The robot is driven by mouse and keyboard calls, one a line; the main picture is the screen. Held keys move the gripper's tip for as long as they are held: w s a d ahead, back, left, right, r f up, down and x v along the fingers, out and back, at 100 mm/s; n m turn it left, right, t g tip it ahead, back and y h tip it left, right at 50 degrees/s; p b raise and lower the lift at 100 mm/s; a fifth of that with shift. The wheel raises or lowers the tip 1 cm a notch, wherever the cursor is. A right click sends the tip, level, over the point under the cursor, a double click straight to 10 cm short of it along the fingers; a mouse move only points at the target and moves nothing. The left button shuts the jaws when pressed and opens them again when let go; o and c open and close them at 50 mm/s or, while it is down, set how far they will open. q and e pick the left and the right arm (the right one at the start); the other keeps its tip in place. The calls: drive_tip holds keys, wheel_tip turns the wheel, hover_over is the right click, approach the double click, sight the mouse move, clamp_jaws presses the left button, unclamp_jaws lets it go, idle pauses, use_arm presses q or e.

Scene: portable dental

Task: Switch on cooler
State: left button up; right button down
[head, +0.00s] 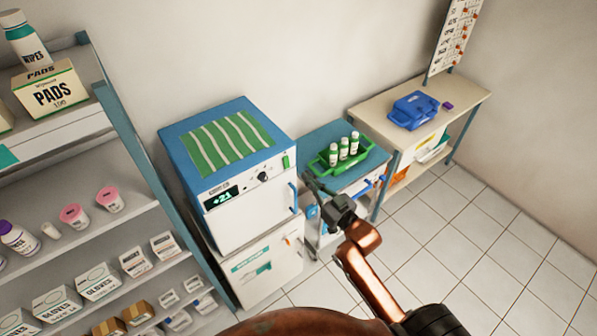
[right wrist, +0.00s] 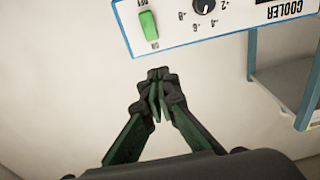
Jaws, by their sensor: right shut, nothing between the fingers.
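The cooler (head: 228,205) is a white box with a blue top, standing on a white cabinet. Its front panel carries a display (head: 221,199) reading +21, a black knob (head: 263,177) and a green switch (head: 285,161) at the right end. The right wrist view shows the panel upside down, with the green switch (right wrist: 148,25) between OFF and ON labels and the knob (right wrist: 204,6) beside it. My right gripper (head: 312,182) is shut and empty, just right of the cooler's front. In the wrist view its fingertips (right wrist: 159,76) are apart from the switch. My left gripper is out of view.
A blue cart (head: 330,140) with a green tray of bottles stands right of the cooler. A bench (head: 455,92) with a blue case (head: 413,110) is farther right. Stocked shelves (head: 130,150) stand left. Tiled floor (head: 480,240) is open at right.

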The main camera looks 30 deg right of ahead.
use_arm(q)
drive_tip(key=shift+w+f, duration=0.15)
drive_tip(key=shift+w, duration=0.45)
use_arm(e)
drive_tip(key=shift+s+d+r, duration=0.15)
drive_tip(key=shift+s+r, duration=0.05)
drive_tip(key=shift+s, duration=0.6)
drive_tip(key=shift+s+d+r, duration=0.15)
drive_tip(key=shift+s+r, duration=0.05)
drive_tip(key=shift+s, duration=0.6)
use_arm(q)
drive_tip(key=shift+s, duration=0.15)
